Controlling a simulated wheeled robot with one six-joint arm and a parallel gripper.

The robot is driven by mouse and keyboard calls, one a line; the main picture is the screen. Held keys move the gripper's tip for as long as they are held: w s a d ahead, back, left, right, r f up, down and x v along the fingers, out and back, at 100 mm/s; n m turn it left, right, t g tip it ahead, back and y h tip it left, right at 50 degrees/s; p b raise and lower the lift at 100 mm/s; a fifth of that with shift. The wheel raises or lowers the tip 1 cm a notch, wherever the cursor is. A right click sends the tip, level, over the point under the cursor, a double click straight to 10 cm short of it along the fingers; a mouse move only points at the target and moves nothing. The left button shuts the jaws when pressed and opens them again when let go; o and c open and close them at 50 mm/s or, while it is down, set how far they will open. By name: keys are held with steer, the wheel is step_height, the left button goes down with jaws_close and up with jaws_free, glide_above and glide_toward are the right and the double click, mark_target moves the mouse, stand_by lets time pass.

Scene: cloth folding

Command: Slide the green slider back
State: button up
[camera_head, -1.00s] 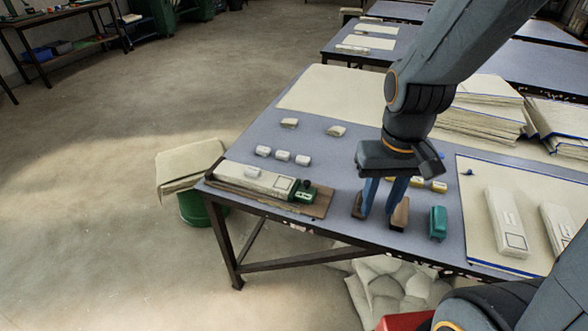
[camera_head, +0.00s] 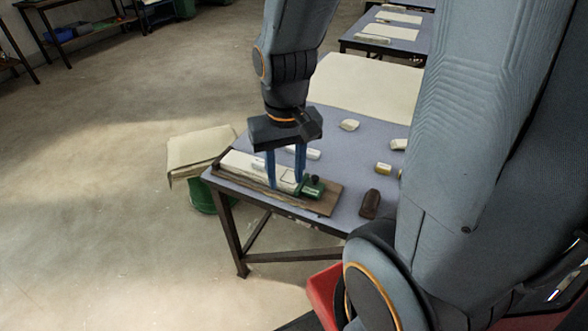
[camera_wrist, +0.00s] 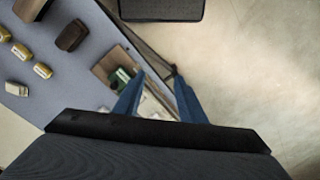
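The green slider (camera_head: 312,187) with its black knob sits at the right end of a white, cloth-like strip (camera_head: 240,164) on a brown wooden board (camera_head: 325,203), near the table's left front corner. My gripper (camera_head: 285,186) points down over the strip, just left of the slider. Its two blue fingers are apart, with no object seen held between them. The right finger overlaps the slider's left edge in the head view; I cannot tell whether they touch. In the wrist view, the slider (camera_wrist: 122,78) shows left of my gripper (camera_wrist: 159,74).
A dark brown block (camera_head: 370,203) lies right of the board and also shows in the wrist view (camera_wrist: 71,35). Small yellow-and-white pieces (camera_head: 383,169) lie behind it. A green bin (camera_head: 202,203) with cream cloth stands beyond the table's left edge. My arm hides the table's right side.

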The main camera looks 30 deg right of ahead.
steer(key=w+d+f+m, duration=0.2)
steer(key=w+d+m, duration=0.25)
steer(key=m, duration=1.25)
glide_toward(315, 177)
steer(key=shift+w+a+p, duration=0.1)
steer(key=shift+p, duration=0.2)
steer(key=shift+f+m, duration=0.2)
steer(key=shift+m, duration=0.2)
steer(key=shift+d+f, duration=0.2)
steer(key=shift+f, duration=0.15)
steer(key=shift+f+p, duration=0.35)
steer(key=shift+f, duration=3.1)
jaws_close()
